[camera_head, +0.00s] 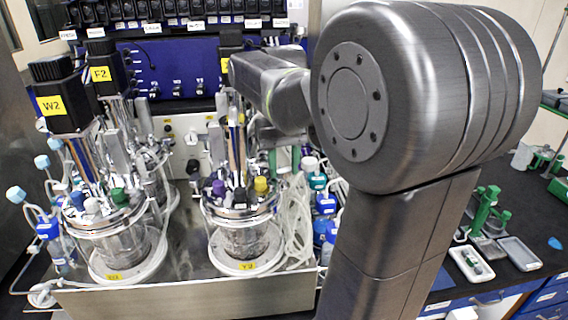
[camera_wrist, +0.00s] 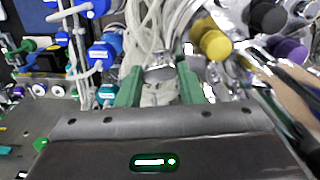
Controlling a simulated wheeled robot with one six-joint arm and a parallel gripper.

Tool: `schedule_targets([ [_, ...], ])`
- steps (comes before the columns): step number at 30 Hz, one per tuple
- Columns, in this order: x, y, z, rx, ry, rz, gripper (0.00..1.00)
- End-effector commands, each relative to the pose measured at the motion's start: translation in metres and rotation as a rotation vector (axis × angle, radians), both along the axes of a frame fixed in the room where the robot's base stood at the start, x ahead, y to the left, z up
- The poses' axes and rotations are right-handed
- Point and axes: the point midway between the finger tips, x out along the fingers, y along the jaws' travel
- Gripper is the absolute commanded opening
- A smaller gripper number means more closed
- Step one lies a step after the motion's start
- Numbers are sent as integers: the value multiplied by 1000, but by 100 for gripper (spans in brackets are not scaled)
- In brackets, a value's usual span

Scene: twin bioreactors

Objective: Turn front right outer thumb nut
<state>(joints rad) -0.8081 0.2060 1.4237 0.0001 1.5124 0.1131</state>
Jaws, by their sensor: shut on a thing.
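My gripper (camera_wrist: 160,78) shows in the wrist view, with its two green fingers on either side of a small metallic piece. The jaws are shut on this piece, which appears to be the thumb nut (camera_wrist: 160,72); its exact shape is partly hidden between the fingers. The front right bioreactor (camera_head: 243,238) stands in the metal tray in the head view, with a purple cap (camera_head: 218,187) and a yellow cap (camera_head: 261,185) on its lid. In the wrist view the yellow cap (camera_wrist: 212,42) is right of my fingers. In the head view my arm covers much of the area around the gripper.
The front left bioreactor (camera_head: 116,250) stands beside it. Clear tubing (camera_head: 297,225) hangs right of the front right vessel. Blue-capped bottles (camera_head: 327,204) stand behind my arm. Black motor heads (camera_head: 62,95) rise at the left. A bench with small trays (camera_head: 470,262) is at the right.

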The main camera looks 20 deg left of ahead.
Motion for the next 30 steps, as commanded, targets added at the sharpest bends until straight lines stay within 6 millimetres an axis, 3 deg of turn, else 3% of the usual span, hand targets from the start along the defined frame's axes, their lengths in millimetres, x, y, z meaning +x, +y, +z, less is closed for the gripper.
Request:
schedule_targets([
  [10, 1, 0, 1, 3, -3, -151, 11],
  [27, 1, 0, 1, 2, -3, -183, 11],
  [28, 1, 0, 1, 2, -3, -183, 36],
  [30, 1, 0, 1, 2, -3, -182, 50],
])
